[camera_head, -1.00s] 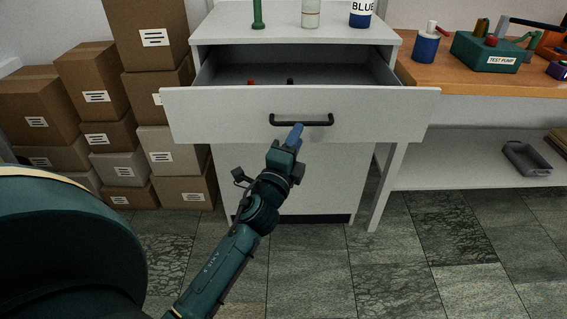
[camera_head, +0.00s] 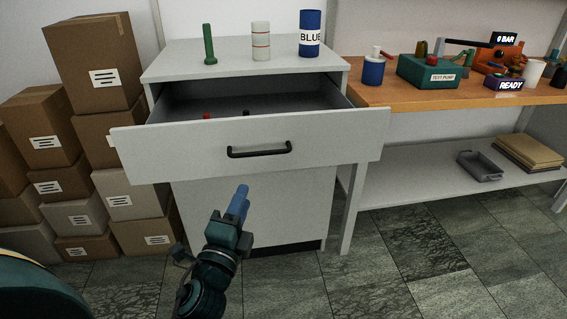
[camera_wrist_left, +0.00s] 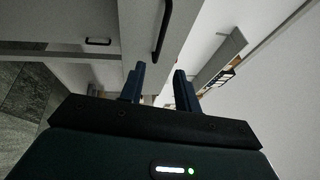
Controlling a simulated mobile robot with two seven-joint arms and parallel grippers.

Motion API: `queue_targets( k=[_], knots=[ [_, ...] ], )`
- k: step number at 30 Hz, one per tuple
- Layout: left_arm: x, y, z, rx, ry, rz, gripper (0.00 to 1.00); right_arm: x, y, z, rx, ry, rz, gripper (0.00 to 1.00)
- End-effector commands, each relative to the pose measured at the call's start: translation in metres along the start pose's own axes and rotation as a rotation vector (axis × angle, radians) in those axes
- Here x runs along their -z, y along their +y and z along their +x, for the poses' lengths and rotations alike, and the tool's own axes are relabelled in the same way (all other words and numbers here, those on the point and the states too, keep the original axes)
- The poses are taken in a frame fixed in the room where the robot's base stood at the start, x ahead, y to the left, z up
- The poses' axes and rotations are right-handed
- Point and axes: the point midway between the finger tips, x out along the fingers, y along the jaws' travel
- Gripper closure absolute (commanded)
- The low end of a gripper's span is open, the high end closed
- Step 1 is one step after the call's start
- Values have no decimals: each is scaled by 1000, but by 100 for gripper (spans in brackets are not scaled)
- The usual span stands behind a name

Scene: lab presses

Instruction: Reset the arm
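My left gripper (camera_head: 240,200) with blue fingers is in front of the white cabinet, below the drawer handle and apart from it. In the left wrist view its two fingers (camera_wrist_left: 160,84) stand apart with nothing between them. The drawer (camera_head: 200,151) is pulled open, and its black bar handle (camera_head: 259,152) is free. The handle also shows in the left wrist view (camera_wrist_left: 162,30), ahead of the fingertips. My right gripper is in neither view.
A green post (camera_head: 209,45), a white bottle (camera_head: 261,42) and a blue container (camera_head: 310,35) stand on the cabinet. Cardboard boxes (camera_head: 90,65) are stacked at left. An orange-topped bench (camera_head: 400,96) with a green test pump (camera_head: 428,72) is at right. Floor in front is clear.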

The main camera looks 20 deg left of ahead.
Motion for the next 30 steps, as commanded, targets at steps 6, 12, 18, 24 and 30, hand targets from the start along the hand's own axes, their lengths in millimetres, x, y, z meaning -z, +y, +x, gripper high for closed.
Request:
queue_targets(
  k=[6, 12, 18, 24, 30],
  knots=[
    [4, 5, -7, -23, 16, -76, 68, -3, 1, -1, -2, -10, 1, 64],
    [30, 36, -55, -210, 83, -597, 68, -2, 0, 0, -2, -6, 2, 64],
    [65, 62, -118, -496, 67, -1201, 68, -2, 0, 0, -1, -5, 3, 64],
    [97, 71, -178, -776, -40, -1677, 68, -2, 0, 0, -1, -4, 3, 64],
    [95, 46, -165, -819, -91, -1607, 68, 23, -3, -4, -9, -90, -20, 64]
  ],
)
